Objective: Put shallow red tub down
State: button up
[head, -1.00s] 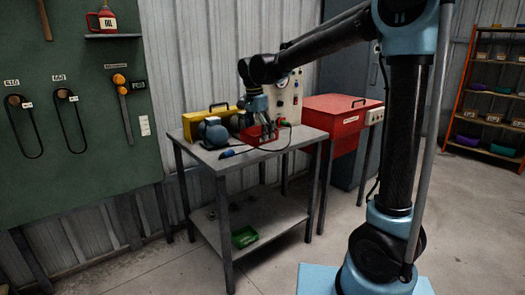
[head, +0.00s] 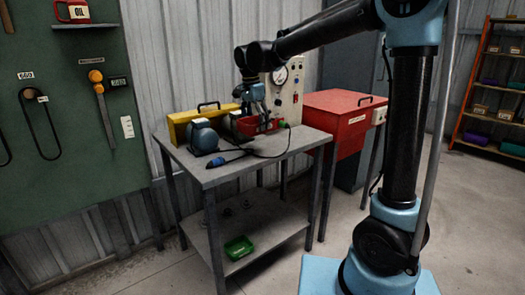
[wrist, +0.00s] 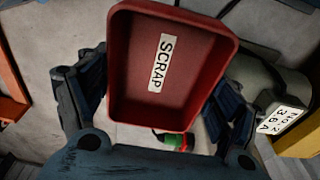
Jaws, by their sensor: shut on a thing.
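The shallow red tub (head: 258,126) is at the back of the grey workbench (head: 228,178), below my gripper (head: 254,112). In the wrist view the tub (wrist: 190,62) shows its open inside with a white SCRAP label, tilted in the picture. The fingers of my gripper (wrist: 160,100) are on both sides of the tub and shut on it. The head view does not clearly show whether the tub's underside touches the bench top.
A blue-grey motor (head: 203,137) and a yellow toolbox (head: 180,127) stand left of the tub. A cable with a blue plug (head: 216,162) lies in front. A gauge panel (head: 291,85) stands behind. A green tub (head: 239,248) is on the lower shelf. The bench's front is mostly clear.

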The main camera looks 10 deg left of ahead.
send_over(258, 153)
jog(key=f, duration=0.4)
jog(key=shift+s+a+f, duration=0.15)
jog(key=shift+a+f, duration=0.05)
jog(key=shift+f, duration=2.8)
jog(key=o, duration=1.1)
jog(key=shift+c, duration=0.2)
jog(key=r, duration=0.8)
jog(key=s+r, duration=0.1)
jog(key=r, duration=0.3)
jog(key=shift+a, duration=0.4)
